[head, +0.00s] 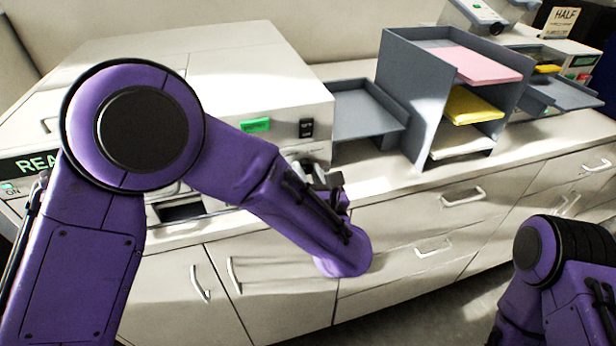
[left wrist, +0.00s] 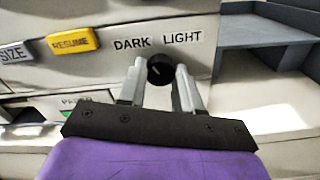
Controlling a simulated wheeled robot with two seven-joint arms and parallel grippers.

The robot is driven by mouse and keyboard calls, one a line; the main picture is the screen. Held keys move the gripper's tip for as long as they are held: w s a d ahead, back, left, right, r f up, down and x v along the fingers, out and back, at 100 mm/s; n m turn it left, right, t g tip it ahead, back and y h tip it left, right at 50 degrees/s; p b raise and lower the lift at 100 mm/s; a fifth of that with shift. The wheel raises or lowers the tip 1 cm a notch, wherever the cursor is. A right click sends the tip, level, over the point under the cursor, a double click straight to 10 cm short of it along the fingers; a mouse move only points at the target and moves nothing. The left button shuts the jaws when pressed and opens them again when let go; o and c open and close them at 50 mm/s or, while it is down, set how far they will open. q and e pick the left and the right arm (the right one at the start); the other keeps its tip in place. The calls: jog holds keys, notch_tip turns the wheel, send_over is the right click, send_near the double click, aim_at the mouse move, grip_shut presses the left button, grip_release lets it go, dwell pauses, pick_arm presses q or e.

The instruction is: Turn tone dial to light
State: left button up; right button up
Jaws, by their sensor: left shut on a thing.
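The tone dial (left wrist: 159,70) is a small black round knob with a pale pointer mark, on the cream front panel of the copier (head: 240,70). The words DARK and LIGHT (left wrist: 182,37) are printed above it. My left gripper (left wrist: 160,80) is at the dial, with one finger on each side, shut on it. The dial's pointer leans to the upper left in the left wrist view. In the head view my left gripper (head: 318,180) is at the copier's lower right front, and the arm and gripper hide the dial. My right gripper is out of view; only part of that arm shows.
A yellow RESUME button (left wrist: 73,41) and a grey SIZE button (left wrist: 14,53) are left of the dial. A grey side tray (head: 365,112) sticks out right of the copier. A grey shelf (head: 425,100) holds pink, yellow and white paper. Cabinet drawers run below.

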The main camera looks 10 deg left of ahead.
pick_arm(q)
jog(key=m+b, duration=0.1)
jog(key=m, duration=0.2)
jog(key=shift+m, duration=0.4)
jog(key=m, duration=0.3)
jog(key=shift+m, duration=0.3)
jog(key=m, duration=0.3)
jog(key=shift+r+m, duration=0.15)
jog(key=shift+m, duration=0.15)
jog(key=shift+m+p, duration=0.45)
jog(key=shift+m, duration=1.45)
jog(key=o, duration=1)
jog(key=shift+o, duration=0.2)
